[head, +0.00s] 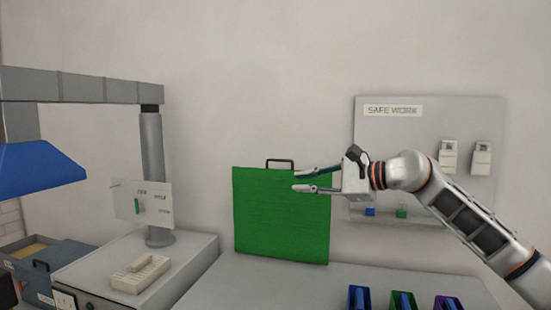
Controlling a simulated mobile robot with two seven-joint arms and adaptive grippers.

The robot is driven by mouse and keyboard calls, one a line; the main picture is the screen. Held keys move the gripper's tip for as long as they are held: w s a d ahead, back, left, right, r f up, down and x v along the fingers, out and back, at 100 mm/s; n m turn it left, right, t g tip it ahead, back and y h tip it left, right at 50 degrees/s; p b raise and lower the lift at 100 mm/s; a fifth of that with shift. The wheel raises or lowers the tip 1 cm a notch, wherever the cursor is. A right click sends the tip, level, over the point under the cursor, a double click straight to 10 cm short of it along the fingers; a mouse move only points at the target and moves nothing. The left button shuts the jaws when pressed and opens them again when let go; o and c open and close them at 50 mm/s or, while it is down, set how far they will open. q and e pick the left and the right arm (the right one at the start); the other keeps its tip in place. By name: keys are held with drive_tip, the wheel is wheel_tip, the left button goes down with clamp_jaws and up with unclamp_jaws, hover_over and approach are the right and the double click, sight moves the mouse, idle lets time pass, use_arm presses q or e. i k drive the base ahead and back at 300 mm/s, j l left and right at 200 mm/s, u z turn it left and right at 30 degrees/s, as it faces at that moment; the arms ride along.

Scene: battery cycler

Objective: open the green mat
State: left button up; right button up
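The green mat (278,222) stands upright at the back of the bench against the wall, like a flat square panel. A dark handle (281,161) sticks up from its top edge. My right gripper (299,181) comes in from the right, in front of the mat's upper right part. Its two fingers point left and are apart, with nothing between them. I cannot tell whether a finger touches the mat. The handle is a little above and left of the fingertips. My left gripper is out of view.
A grey panel (430,115) marked "SAFE WORK" hangs behind my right arm. Blue (359,298), green (403,301) and purple (447,302) holders stand at the bench's front right. The bench (290,285) before the mat is clear.

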sight(271, 219)
drive_tip(key=i, duration=1.05)
